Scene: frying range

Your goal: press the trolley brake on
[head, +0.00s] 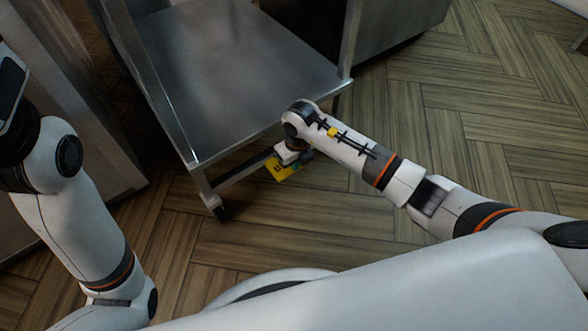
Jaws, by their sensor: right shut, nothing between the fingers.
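The steel trolley (222,75) stands in the upper middle of the head view, with a flat lower shelf and a low frame rail at its near end. A yellow brake pedal (284,171) with dark marks sits low by that rail, just above the floor. My right gripper (297,155) is shut and empty, pointing down right at the pedal. My wrist covers much of the gripper and part of the pedal, so I cannot tell whether they touch. My left arm is at the left edge; its gripper is out of view.
A caster (221,212) is under the trolley's near left corner. Steel cabinets (70,110) stand close on the left, and another steel unit (395,35) stands behind the trolley. The wood floor (500,120) on the right is clear.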

